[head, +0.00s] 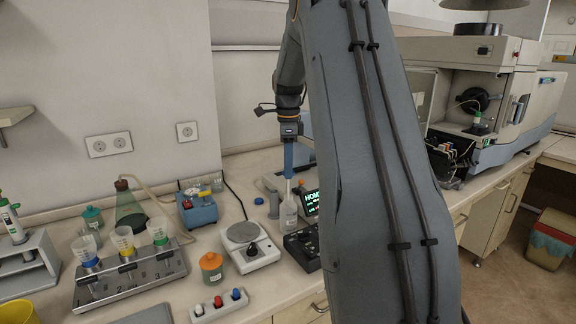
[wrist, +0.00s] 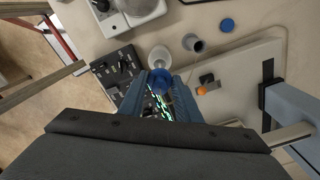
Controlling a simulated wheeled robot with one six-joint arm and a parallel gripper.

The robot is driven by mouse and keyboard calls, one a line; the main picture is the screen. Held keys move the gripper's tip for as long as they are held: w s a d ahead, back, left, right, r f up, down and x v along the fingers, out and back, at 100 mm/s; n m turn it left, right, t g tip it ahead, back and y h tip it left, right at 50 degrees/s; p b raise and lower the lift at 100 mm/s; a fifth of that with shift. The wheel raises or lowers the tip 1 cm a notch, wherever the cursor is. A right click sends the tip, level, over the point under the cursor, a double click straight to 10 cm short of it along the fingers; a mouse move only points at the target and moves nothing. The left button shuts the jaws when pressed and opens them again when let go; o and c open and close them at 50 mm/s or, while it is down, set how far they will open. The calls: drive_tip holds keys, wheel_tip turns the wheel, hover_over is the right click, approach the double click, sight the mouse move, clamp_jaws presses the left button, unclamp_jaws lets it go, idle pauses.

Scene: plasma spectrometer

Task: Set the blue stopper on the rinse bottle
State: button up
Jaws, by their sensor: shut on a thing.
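My gripper (wrist: 160,93) is shut on the blue stopper (wrist: 160,80), which sits between the fingertips in the wrist view. In the head view my gripper (head: 288,168) points down, right above the clear rinse bottle (head: 288,213), which stands upright on the bench. The fingers hide the stopper there. In the wrist view the bottle's pale round shape (wrist: 160,57) shows just beyond the stopper, partly overlapped by it. I cannot tell whether stopper and bottle neck touch.
A black control box (head: 303,248) and a lit display (head: 311,202) stand close to the bottle. A grey cup (wrist: 193,42) and a flat blue cap (wrist: 227,25) are nearby. A hotplate (head: 248,246) and a cup rack (head: 130,278) stand left. My arm hides the bench at right.

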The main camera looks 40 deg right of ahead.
drive_tip(key=shift+f+b, duration=1.5)
drive_tip(key=shift+f, duration=2.45)
drive_tip(key=o, duration=1.1)
drive_tip(key=shift+r, duration=0.1)
drive_tip(key=shift+r+b, duration=1)
drive_tip(key=shift+r, duration=2.85)
drive_tip(key=s+a+f+n, duration=0.4)
drive_tip(key=a+n, duration=0.2)
drive_tip(key=a, duration=0.2)
drive_tip(key=s+a+f+n, duration=0.4)
drive_tip(key=s+a+n, duration=0.1)
drive_tip(key=a, duration=0.2)
drive_tip(key=s+a+f+n, duration=0.35)
drive_tip(key=a+n, duration=0.25)
drive_tip(key=a, duration=0.2)
drive_tip(key=s+a+f+n, duration=0.2)
drive_tip(key=s+a+n, duration=0.1)
drive_tip(key=s, duration=0.2)
drive_tip(key=s+a+f+n+t, duration=0.1)
drive_tip(key=s+a+f+n, duration=0.1)
drive_tip(key=s, duration=0.4)
drive_tip(key=a+n, duration=0.1)
drive_tip(key=n, duration=0.1)
drive_tip(key=shift+f+n, duration=0.3)
